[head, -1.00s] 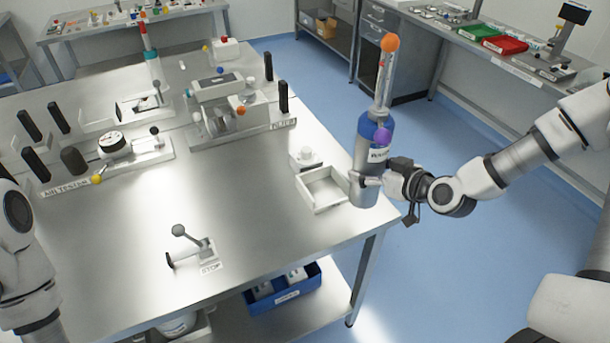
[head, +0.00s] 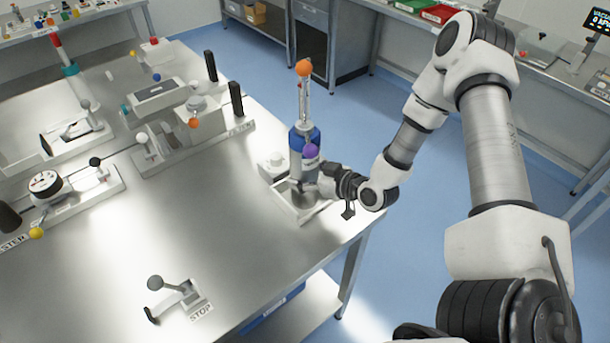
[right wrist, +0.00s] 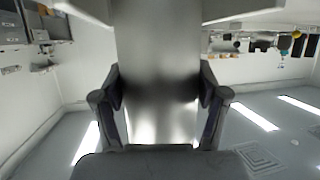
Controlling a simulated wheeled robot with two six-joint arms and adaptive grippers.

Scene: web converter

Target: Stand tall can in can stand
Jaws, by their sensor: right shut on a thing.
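The tall can (head: 304,140) is a silver cylinder with a blue shoulder, a clear tube and an orange ball on top, and a purple ball on its side. It is upright at the right edge of the table. My right gripper (head: 316,184) is shut around its lower silver part. In the right wrist view the can's bare metal body (right wrist: 158,75) fills the space between my two fingers. The can stand (head: 306,216), an open square tray, is directly below the can. I cannot tell whether the can's bottom touches it. My left gripper is out of view.
A white block with a round knob (head: 272,163) sits just behind the stand. A lever marked STOP (head: 176,290) is at the table's front. Clamp fixtures with dark upright handles (head: 236,99) stand farther back. The table's middle is clear.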

